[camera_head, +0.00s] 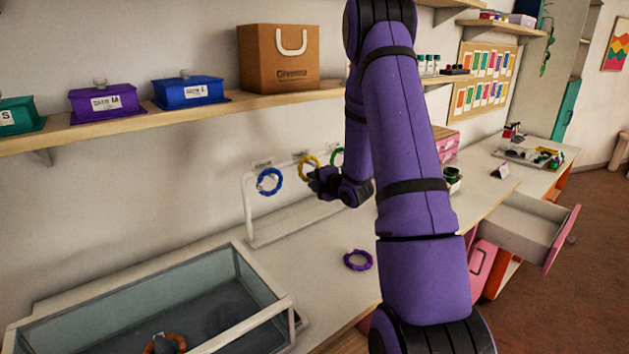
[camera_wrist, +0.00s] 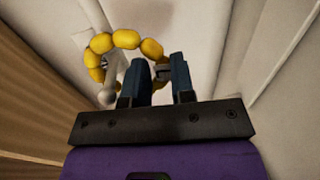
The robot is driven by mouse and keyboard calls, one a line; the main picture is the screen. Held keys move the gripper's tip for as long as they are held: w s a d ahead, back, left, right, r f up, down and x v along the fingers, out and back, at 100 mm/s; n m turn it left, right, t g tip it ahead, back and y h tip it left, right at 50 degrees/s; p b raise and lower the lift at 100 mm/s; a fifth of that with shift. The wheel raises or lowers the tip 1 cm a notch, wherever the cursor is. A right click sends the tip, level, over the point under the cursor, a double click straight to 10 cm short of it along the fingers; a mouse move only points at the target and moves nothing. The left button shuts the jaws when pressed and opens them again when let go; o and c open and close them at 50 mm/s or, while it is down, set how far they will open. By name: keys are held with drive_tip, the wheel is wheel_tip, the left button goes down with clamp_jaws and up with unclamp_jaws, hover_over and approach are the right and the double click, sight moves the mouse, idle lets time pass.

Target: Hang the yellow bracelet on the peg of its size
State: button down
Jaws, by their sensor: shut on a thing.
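The yellow bracelet (camera_head: 302,163) is at the middle of the white rack (camera_head: 249,215), between a blue bracelet (camera_head: 269,181) at the left peg and a green bracelet (camera_head: 337,157) at the right. In the wrist view the yellow bracelet (camera_wrist: 126,39) forms a beaded ring, and a pale ball-tipped peg (camera_wrist: 107,96) appears to pass through its left side. My gripper (camera_wrist: 163,70) is shut on the ring's right side. In the head view my gripper (camera_head: 318,180) is just below and in front of the yellow bracelet. The peg is hidden there, and its size label is unreadable.
A purple bracelet (camera_head: 357,260) lies on the table in front of the rack. A glass-sided bin (camera_head: 262,281) at the lower left holds an orange ring (camera_head: 166,343). A shelf (camera_head: 150,118) with lidded boxes runs above. A drawer (camera_head: 525,222) stands open at the right.

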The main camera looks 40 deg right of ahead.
drive_tip(key=c, duration=0.9)
unclamp_jaws()
drive_tip(key=s, duration=0.3)
drive_tip(key=s+r, duration=0.1)
drive_tip(key=s, duration=0.3)
drive_tip(key=s+r, duration=0.1)
drive_tip(key=s, duration=0.2)
drive_tip(key=shift+s+a, duration=0.3)
